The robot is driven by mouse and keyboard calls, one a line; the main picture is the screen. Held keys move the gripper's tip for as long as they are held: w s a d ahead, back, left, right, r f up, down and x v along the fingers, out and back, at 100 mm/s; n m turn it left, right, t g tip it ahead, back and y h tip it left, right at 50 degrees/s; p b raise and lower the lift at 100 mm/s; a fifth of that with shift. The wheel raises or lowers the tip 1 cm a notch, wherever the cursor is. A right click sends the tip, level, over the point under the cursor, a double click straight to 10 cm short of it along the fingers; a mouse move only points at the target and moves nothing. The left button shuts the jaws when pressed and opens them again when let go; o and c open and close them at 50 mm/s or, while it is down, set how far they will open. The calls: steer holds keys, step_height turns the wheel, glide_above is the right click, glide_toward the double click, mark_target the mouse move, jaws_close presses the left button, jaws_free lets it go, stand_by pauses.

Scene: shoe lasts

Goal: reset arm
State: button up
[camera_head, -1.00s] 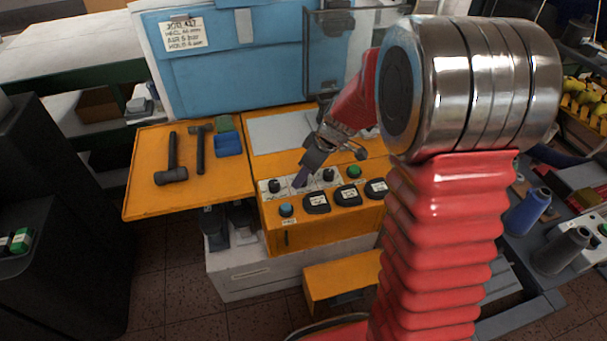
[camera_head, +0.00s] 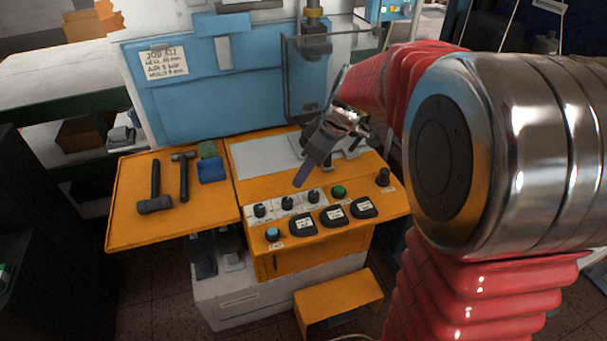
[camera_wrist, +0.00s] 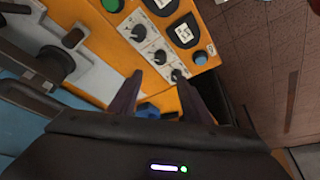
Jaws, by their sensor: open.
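My gripper (camera_head: 303,180) is open and empty, above the orange control console (camera_head: 262,262) behind the row of knobs. In the wrist view its two dark fingers (camera_wrist: 160,92) stand apart, with the knob strip (camera_wrist: 152,45) seen past them. No object shows between the fingers. My red-sleeved arm with its large metal joint fills the right side of the head view and hides what lies behind it.
A blue machine housing (camera_head: 220,95) and a clear guard (camera_head: 305,80) stand behind. An orange step (camera_head: 338,298) is below. Floor beyond the console is open in the wrist view.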

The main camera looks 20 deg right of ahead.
stand_by(0.5)
steer(key=s+a+r+m+h, duration=0.1)
steer(key=s+r+m, duration=0.1)
steer(key=s, duration=0.5)
steer(key=s+a+r+m+t+h, duration=0.1)
steer(key=s+a+r+m, duration=0.1)
steer(key=s+m, duration=0.2)
steer(key=s+a+r+m+t+h, duration=0.1)
steer(key=s+a+r+m, duration=0.1)
steer(key=s, duration=0.9)
steer(key=shift+m, duration=0.5)
steer(key=shift+s+r, duration=0.1)
